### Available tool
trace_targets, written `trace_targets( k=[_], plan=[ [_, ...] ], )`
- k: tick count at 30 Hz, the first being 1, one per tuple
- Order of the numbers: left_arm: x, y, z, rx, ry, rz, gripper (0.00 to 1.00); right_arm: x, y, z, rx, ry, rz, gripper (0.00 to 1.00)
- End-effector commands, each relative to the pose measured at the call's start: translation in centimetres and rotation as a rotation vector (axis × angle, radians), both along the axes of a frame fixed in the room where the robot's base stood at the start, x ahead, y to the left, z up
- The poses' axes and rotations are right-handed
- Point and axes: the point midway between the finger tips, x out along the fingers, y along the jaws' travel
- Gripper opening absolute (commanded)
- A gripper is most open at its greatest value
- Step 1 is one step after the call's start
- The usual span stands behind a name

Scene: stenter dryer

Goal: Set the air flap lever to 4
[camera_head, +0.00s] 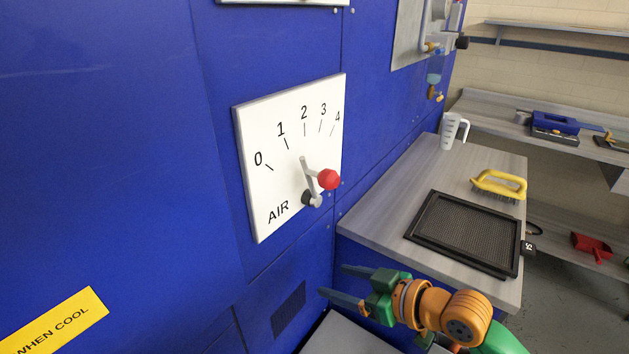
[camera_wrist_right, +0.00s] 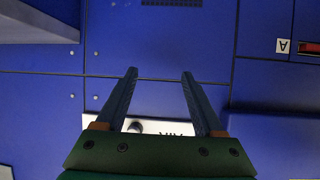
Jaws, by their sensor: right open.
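The white air dial plate (camera_head: 262,181) is on the blue machine wall, marked 0 to 4 with AIR at the bottom. Its grey lever (camera_head: 306,172) has a red knob (camera_head: 328,179) and points up, near the 2 mark. My right gripper (camera_head: 334,281) is open and empty, below and to the right of the plate, apart from the lever. In the right wrist view my gripper (camera_wrist_right: 159,76) has its fingers spread. Part of the plate (camera_wrist_right: 153,128) shows upside down between them, mostly hidden by the gripper body. My left gripper is not in view.
A grey worktop (camera_head: 385,211) on the right bears a black mesh filter (camera_head: 464,232), a yellow-handled brush (camera_head: 497,185) and a white jug (camera_head: 453,131). A yellow sign (camera_head: 55,325) is at lower left. The wall around the plate is flat and clear.

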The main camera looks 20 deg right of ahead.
Motion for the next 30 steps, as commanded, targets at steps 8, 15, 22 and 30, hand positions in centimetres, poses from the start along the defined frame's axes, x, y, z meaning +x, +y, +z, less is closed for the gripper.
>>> trace_targets(
  k=[8, 15, 22, 30],
  plan=[
    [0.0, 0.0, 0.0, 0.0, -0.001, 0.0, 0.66, 2.4, -1.3, 18.0, 0.223, -0.373, 0.093, 0.7],
    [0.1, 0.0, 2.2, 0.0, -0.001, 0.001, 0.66, 3.8, -0.4, 20.1, 0.253, -0.395, 0.094, 0.7],
    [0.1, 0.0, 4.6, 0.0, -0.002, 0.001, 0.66, 6.8, 2.0, 19.8, 0.253, -0.392, 0.093, 0.7],
    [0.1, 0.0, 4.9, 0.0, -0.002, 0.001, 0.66, 7.9, 2.9, 19.1, 0.245, -0.389, 0.094, 0.7]
  ],
)
